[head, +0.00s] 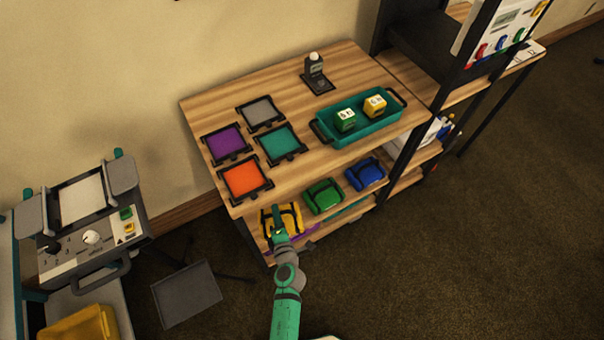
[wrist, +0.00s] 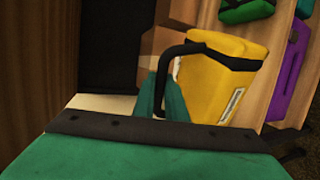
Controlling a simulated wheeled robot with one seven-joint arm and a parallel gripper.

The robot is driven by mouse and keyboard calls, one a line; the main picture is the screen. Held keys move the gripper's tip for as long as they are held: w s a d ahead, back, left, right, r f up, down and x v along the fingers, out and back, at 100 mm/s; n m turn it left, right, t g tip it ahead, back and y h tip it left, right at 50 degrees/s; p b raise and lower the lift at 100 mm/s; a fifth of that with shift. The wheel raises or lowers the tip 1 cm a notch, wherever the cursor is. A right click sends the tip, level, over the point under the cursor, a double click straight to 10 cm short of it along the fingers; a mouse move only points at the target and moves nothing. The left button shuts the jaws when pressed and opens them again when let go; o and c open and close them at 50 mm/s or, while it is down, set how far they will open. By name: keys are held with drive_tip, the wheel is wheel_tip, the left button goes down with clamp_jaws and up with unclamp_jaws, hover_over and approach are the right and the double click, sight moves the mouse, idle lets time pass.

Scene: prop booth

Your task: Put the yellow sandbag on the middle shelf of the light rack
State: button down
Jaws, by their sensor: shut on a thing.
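The yellow sandbag (head: 293,218), with black straps, is at the left end of the wooden rack's middle shelf (head: 347,201). A green sandbag (head: 322,195) and a blue sandbag (head: 365,174) sit to its right on that shelf. My gripper (head: 278,229) is at the yellow sandbag's front left. In the wrist view, the yellow sandbag (wrist: 215,75) fills the middle, and my teal fingers (wrist: 163,92) are shut on its black handle. Its underside is hidden, so I cannot tell whether it rests on the shelf.
The rack's top (head: 290,75) carries coloured framed panels and a teal tray (head: 372,135) with two dice. Purple and teal items show low under the middle shelf. A control console (head: 85,235) stands at left, with a grey panel (head: 187,295) beside it. Carpet is free at right.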

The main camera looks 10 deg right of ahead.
drive_tip(key=shift+w+d+f+n+y, duration=0.1)
drive_tip(key=shift+w+f+n+y, duration=0.25)
drive_tip(key=shift+f+y, duration=0.1)
drive_tip(key=w+y, duration=0.1)
drive_tip(key=w+f+n+y, duration=0.1)
drive_tip(key=w+y, duration=0.1)
drive_tip(key=shift+d+f+n+g, duration=0.15)
drive_tip(key=shift+f+n+g, duration=0.05)
drive_tip(key=shift+n+g, duration=0.1)
drive_tip(key=shift+w+a+r+n+y, duration=0.15)
drive_tip(key=shift+w+y, duration=0.15)
drive_tip(key=shift+w, duration=0.15)
drive_tip(key=shift+w+a+r+n+y, duration=0.15)
drive_tip(key=shift+w+y, duration=0.1)
drive_tip(key=shift+w, duration=0.2)
wheel_tip(320, 180, down, 6)
drive_tip(key=shift+w+r, duration=0.15)
drive_tip(key=shift+f, duration=2.15)
drive_tip(key=shift+f, duration=0.1)
